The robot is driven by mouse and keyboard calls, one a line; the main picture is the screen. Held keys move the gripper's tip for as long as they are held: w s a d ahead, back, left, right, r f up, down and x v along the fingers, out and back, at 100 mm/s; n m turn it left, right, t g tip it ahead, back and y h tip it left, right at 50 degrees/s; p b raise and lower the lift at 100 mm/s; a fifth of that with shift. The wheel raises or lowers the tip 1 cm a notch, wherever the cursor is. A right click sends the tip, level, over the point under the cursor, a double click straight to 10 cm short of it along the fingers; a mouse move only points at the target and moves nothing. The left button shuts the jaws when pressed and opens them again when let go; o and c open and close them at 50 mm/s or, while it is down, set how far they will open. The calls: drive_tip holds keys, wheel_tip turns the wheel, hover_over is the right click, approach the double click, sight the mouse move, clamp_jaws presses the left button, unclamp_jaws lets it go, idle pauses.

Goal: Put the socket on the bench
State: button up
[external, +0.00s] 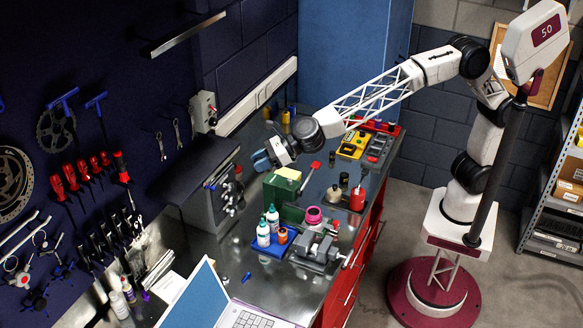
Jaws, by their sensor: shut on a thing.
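My gripper (263,158), with blue fingertips, hangs above the far part of the steel bench (236,258), left of a green box. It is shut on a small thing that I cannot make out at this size. I cannot pick out the socket for certain; it may be the thing between my fingertips. The fingers appear well above the bench top.
Below my gripper are a grey cabinet with tools (222,195) and a green box (283,190). Bottles on a blue tray (266,243), a vise (316,252), a red can (357,198) and a laptop (240,312) crowd the bench. Bare steel shows left of the bottles.

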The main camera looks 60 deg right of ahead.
drive_tip(key=s+a+m+t, duration=0.1)
drive_tip(key=s+a, duration=1)
drive_tip(key=a, duration=0.2)
drive_tip(key=h, duration=0.2)
hover_over(302, 306)
wheel_tip(302, 306, down, 17)
drive_tip(key=shift+f+m, duration=0.25)
drive_tip(key=shift+m, duration=0.15)
drive_tip(key=shift+f, duration=3.1)
drive_tip(key=shift+f, duration=0.1)
drive_tip(key=shift+f, duration=1.8)
drive_tip(key=shift+f, duration=0.1)
